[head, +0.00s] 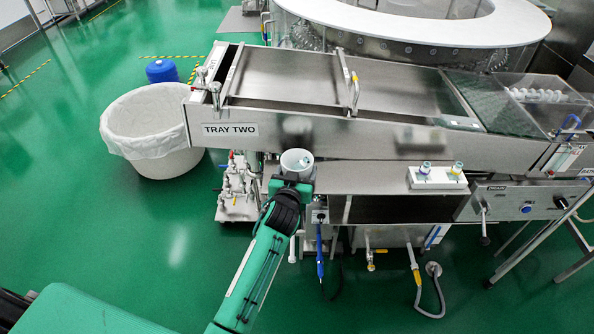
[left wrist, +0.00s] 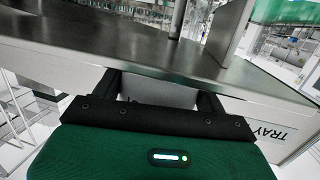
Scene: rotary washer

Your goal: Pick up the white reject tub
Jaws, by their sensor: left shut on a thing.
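The small white reject tub (head: 297,159) is round and open at the top, and looks upright in the head view. My left gripper (head: 292,182) is shut on it from the near side. The tub is in front of the washer's steel side, at the left end of the lower steel shelf (head: 375,177). I cannot tell whether it touches the shelf. In the left wrist view, a pale grey-white part of the tub (left wrist: 158,91) shows between the two dark fingers; the gripper body hides its lower part. My right gripper is not in view.
The steel trough labelled TRAY TWO (head: 300,125) runs just behind and above the tub. A white block with two small vials (head: 437,177) stands on the shelf to the right. A large lined bin (head: 150,130) stands at the left. Green floor is clear at front left.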

